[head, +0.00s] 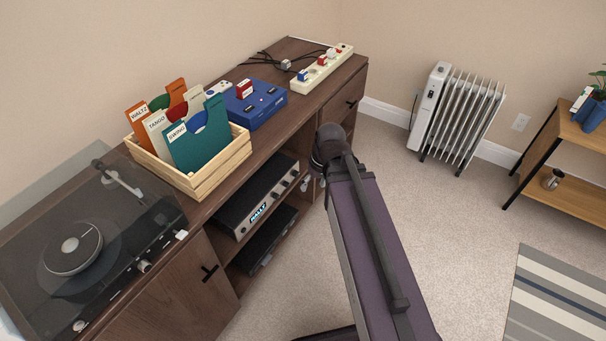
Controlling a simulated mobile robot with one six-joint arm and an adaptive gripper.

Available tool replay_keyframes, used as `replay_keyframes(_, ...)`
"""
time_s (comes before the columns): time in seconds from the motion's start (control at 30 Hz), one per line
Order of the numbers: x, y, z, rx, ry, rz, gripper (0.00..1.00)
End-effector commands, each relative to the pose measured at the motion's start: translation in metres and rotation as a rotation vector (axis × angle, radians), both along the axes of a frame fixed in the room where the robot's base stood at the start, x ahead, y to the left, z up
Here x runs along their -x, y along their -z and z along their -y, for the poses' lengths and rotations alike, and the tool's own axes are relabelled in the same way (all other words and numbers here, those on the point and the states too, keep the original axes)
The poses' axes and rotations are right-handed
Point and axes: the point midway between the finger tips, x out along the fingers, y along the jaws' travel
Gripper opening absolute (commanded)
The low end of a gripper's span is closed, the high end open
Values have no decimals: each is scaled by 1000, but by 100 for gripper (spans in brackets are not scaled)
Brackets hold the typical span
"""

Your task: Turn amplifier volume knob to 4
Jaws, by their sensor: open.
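The amplifier is most likely the silver-fronted unit (258,200) on the upper open shelf of the sideboard, with a lit display reading what looks like "HALLY". Several small round knobs (285,184) sit toward the right end of its front. Their markings are too small to read, so I cannot tell the volume setting. My purple arm reaches up from the bottom, and its dark joint is just right of the amplifier's knob end. My gripper cannot be made out; the arm hides that spot. Small pale bits beside the joint are unclear.
A second dark unit (264,250) sits on the shelf below. The sideboard top (221,197) carries a turntable (75,250), a wooden record crate (203,181), a blue box (258,107) and a power strip (322,70). Carpet (450,210) is free on the right, before a radiator (458,115).

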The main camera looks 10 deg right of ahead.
Motion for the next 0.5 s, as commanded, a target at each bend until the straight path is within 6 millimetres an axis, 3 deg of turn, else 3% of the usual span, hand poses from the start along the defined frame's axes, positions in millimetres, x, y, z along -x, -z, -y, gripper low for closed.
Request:
replay_keyframes(0.2, 21, 3, 1, 131, 142, -78, 71)
replay_keyframes(0.5, 26, 4, 3, 174, 194, -95, 71)
